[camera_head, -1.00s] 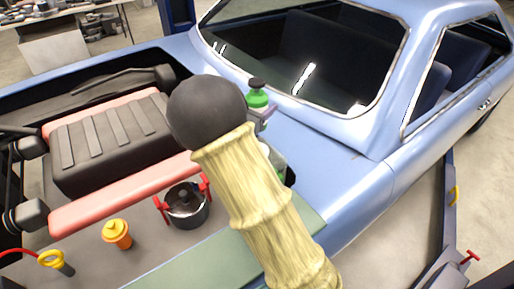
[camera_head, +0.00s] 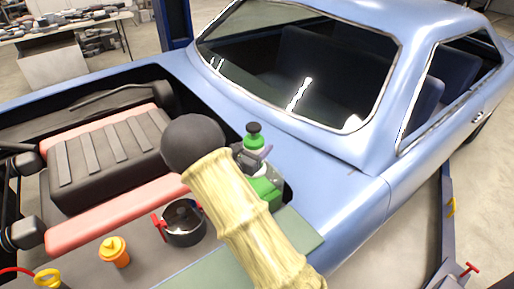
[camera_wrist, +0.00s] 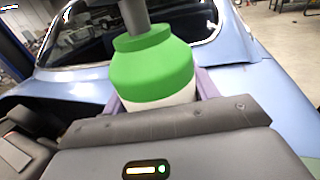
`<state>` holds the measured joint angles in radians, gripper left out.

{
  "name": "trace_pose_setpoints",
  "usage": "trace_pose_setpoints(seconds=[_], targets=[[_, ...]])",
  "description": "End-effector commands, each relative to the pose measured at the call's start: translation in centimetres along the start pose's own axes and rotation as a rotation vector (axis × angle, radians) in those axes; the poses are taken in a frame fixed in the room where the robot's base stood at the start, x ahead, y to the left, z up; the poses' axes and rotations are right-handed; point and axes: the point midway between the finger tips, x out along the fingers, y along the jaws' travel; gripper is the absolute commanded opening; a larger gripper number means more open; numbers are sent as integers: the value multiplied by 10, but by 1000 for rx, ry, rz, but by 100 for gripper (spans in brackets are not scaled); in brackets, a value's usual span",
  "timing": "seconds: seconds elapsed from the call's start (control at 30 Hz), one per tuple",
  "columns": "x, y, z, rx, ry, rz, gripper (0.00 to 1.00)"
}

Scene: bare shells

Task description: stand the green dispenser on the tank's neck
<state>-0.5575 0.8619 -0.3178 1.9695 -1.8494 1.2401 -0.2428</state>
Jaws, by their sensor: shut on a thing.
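The green dispenser (camera_head: 254,143) has a dark top, a green shoulder and a whitish lower body. It is upright in my gripper (camera_head: 252,158), whose purple-grey fingers close on the body from both sides. In the wrist view the dispenser (camera_wrist: 152,68) fills the upper middle, between the fingers; its lower end is hidden behind my gripper housing. A green block-like thing (camera_head: 265,192), which may be the tank, stands just below and right of my gripper in the head view. Its neck cannot be made out, and I cannot tell whether the dispenser touches it.
The blue car body (camera_head: 340,195) borders the bay on the right. A black pot with red handles (camera_head: 184,234), an orange-capped container (camera_head: 115,254) and a yellow ring-handled thing (camera_head: 47,278) stand at the front. A black ribbed cover (camera_head: 108,150) lies left.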

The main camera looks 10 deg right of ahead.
Motion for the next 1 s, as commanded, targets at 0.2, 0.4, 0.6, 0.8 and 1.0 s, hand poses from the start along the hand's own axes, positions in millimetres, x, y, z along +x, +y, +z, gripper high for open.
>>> trace_pose_setpoints(seconds=[0.2, 0.4, 0.6, 0.8, 1.0], targets=[[0, 0, -10, 3, -2, 0, 22], [0, 0, -11, 2, -2, 0, 22], [0, 0, -13, 1, 0, 0, 80], [0, 0, -13, 1, 0, 0, 81], [-1, 1, -10, 1, 0, 2, 81]])
